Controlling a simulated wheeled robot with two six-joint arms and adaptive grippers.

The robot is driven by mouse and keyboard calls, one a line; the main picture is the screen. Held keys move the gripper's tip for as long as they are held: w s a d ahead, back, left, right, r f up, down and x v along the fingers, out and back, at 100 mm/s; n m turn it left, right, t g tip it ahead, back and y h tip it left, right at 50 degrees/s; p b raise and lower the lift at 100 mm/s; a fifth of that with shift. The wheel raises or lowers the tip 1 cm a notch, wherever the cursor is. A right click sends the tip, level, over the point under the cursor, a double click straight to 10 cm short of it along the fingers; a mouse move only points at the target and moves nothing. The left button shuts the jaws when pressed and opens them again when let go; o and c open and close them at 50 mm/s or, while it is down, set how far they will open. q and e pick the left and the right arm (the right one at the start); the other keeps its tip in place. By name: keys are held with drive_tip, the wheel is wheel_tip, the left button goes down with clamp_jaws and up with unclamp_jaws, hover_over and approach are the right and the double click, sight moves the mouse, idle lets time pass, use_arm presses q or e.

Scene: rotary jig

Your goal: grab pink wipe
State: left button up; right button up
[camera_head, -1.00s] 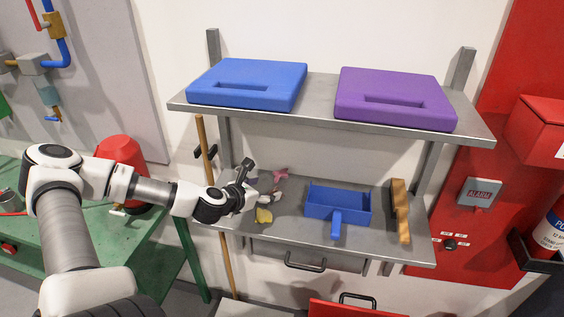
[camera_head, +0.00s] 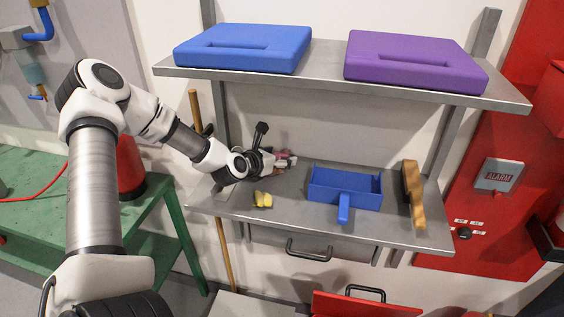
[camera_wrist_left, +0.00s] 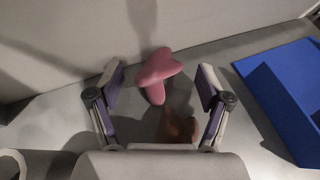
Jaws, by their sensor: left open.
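The pink wipe (camera_wrist_left: 157,72) is a crumpled pink piece on the grey metal shelf. In the left wrist view it lies ahead of and between the two fingers of my open left gripper (camera_wrist_left: 159,88), with no finger touching it. In the head view the wipe (camera_head: 283,155) shows only partly, behind my left gripper (camera_head: 285,162) at the left end of the lower shelf. A brownish, blurred thing (camera_wrist_left: 177,127) lies nearer to the palm in the wrist view. My right gripper is not in view.
A yellow wipe (camera_head: 262,199) lies at the front left of the lower shelf (camera_head: 290,208). A blue dustpan (camera_head: 344,188) and a wooden brush (camera_head: 413,195) stand to the right. The upper shelf (camera_head: 330,80) overhangs, carrying blue (camera_head: 245,48) and purple (camera_head: 414,62) cases.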

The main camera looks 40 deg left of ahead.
use_arm(q)
drive_tip(key=shift+w+d, duration=0.15)
drive_tip(key=shift+w, duration=0.1)
drive_tip(key=shift+s+a+f, duration=0.1)
drive_tip(key=shift+a, duration=0.15)
drive_tip(key=c, duration=1)
drive_tip(key=shift+d, duration=0.1)
